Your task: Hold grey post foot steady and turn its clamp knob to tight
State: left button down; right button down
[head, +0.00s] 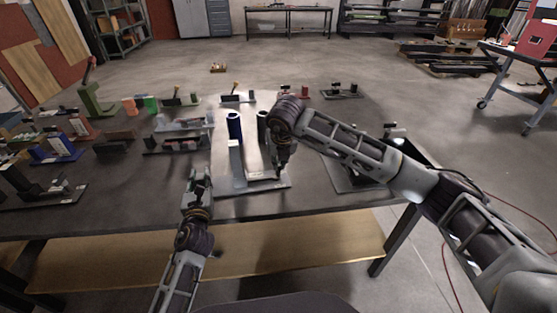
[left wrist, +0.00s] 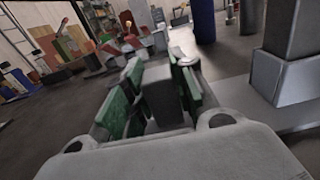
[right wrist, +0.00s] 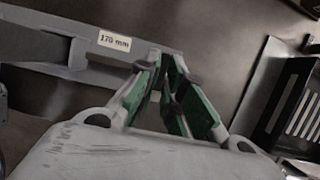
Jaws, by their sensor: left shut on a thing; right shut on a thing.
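Several fixtures, including a green one (head: 95,98) and a blue one (head: 58,150), fill the table's left. A "170 mm" label (right wrist: 115,41) shows beside my right gripper.

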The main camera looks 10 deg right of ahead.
jog(key=c, duration=1.5)
grip_release()
jog(key=shift+c, duration=0.2)
jog(key=shift+r, duration=0.15)
jog(key=v, duration=1.1)
jog(key=shift+s+r, duration=0.2)
jog(key=shift+r, duration=0.1)
pick_arm(q)
jog(key=c, duration=1.1)
grip_release()
jog(key=shift+s, duration=0.1)
jog(key=shift+s+d, duration=0.15)
jog(key=shift+s, duration=2.8)
jog(key=shift+s+d, duration=0.1)
jog(key=shift+s, duration=2.85)
